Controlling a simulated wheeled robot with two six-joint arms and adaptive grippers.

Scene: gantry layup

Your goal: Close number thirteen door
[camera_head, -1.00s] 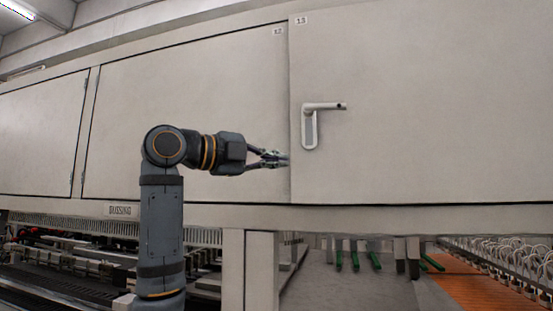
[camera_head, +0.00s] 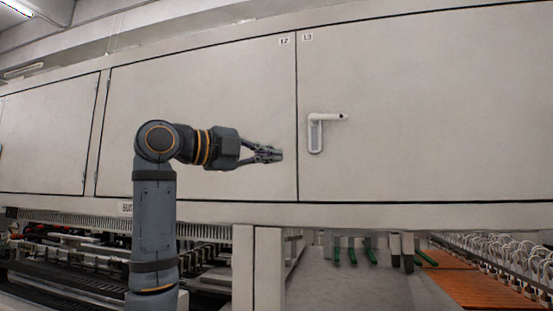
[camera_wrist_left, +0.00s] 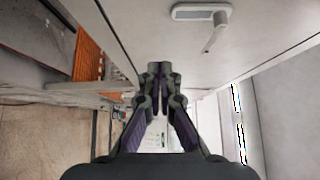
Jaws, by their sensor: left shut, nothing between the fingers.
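Door thirteen (camera_head: 430,120) is a large pale panel labelled 13 at its top left. It looks flush with door twelve (camera_head: 200,100), with a thin dark seam between them. Its white handle (camera_head: 318,132) has a lever pointing right, and the handle also shows at the top of the left wrist view (camera_wrist_left: 200,13). My left gripper (camera_head: 280,155) is shut and empty, in front of door twelve just left of the seam and lower left of the handle. Its fingertips (camera_wrist_left: 160,78) meet in the left wrist view. My right gripper is not in view.
A pale beam (camera_head: 400,215) runs below the doors, with a support post (camera_head: 256,265) under it. Below are green-handled parts (camera_head: 352,252), an orange surface (camera_head: 480,275) and machinery at lower left. The space before door thirteen looks clear.

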